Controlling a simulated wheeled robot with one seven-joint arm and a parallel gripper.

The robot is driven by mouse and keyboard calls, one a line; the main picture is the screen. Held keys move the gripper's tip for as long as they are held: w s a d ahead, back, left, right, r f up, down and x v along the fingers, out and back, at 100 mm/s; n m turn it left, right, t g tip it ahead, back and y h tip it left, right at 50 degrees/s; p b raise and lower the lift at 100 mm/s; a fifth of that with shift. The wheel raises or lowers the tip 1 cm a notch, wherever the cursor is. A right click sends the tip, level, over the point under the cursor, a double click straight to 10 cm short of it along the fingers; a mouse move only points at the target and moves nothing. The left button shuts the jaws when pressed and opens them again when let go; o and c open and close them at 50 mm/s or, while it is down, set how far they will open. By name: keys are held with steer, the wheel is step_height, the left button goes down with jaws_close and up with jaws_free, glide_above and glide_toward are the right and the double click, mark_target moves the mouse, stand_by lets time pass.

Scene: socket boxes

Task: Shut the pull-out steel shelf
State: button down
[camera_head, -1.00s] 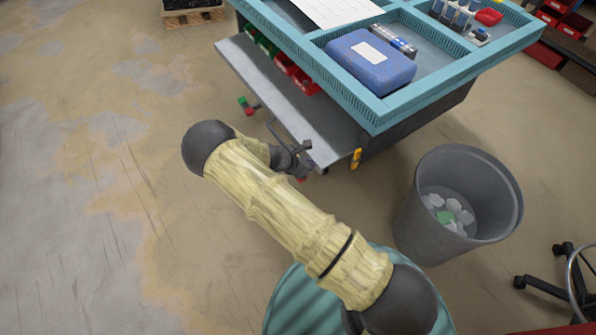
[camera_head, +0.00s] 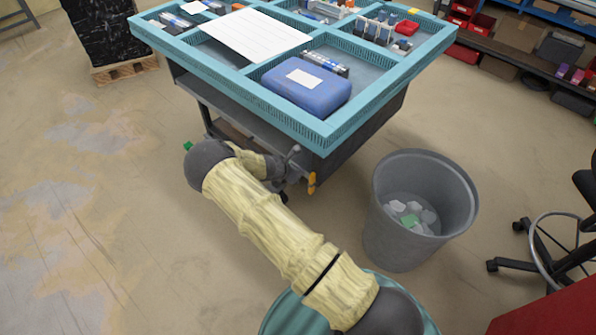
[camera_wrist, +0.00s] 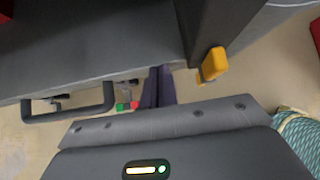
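The steel shelf (camera_head: 240,112) is a flat grey panel under the teal tray top of the workbench. A strip of it shows in front of the bench in the head view. In the wrist view its grey top (camera_wrist: 110,50) fills the upper left, with a dark bar handle (camera_wrist: 72,106) below its front edge. My gripper (camera_head: 288,168) is at the shelf's near right end. In the wrist view its two dark fingers (camera_wrist: 158,86) are together, with their tips at the shelf's front edge. Contact cannot be told for sure. Nothing shows between the fingers.
A yellow-orange piece (camera_wrist: 212,64) sits at the bench corner, right of my fingers. A grey waste bin (camera_head: 418,215) with crumpled paper stands to the right. A blue case (camera_head: 308,84) lies in the teal tray (camera_head: 316,128).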

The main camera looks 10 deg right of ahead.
steer(key=shift+w+d+r, duration=0.1)
steer(key=shift+d+r, duration=0.05)
steer(key=shift+d, duration=0.15)
steer(key=shift+a, duration=0.1)
steer(key=s+a+r, duration=0.6)
steer(key=a, duration=0.3)
steer(key=shift+s+a+r, duration=0.15)
steer(key=shift+s+r, duration=0.2)
steer(key=shift+r, duration=0.05)
steer(key=shift+a, duration=0.1)
steer(key=s+d+r+m+g+y+p, duration=0.1)
steer(key=s+d+r+m+y+p, duration=0.2)
steer(key=s+r+m, duration=0.8)
steer(key=s+d+r+m+g+y+p, duration=0.1)
steer(key=s+d+r+m+y+p, duration=0.3)
steer(key=s+r+m, duration=0.8)
step_height(320, 180, up, 7)
steer(key=shift+d+f+m+g+p, duration=0.1)
steer(key=shift+d+m+g+p, duration=0.35)
steer(key=shift+d+m, duration=0.65)
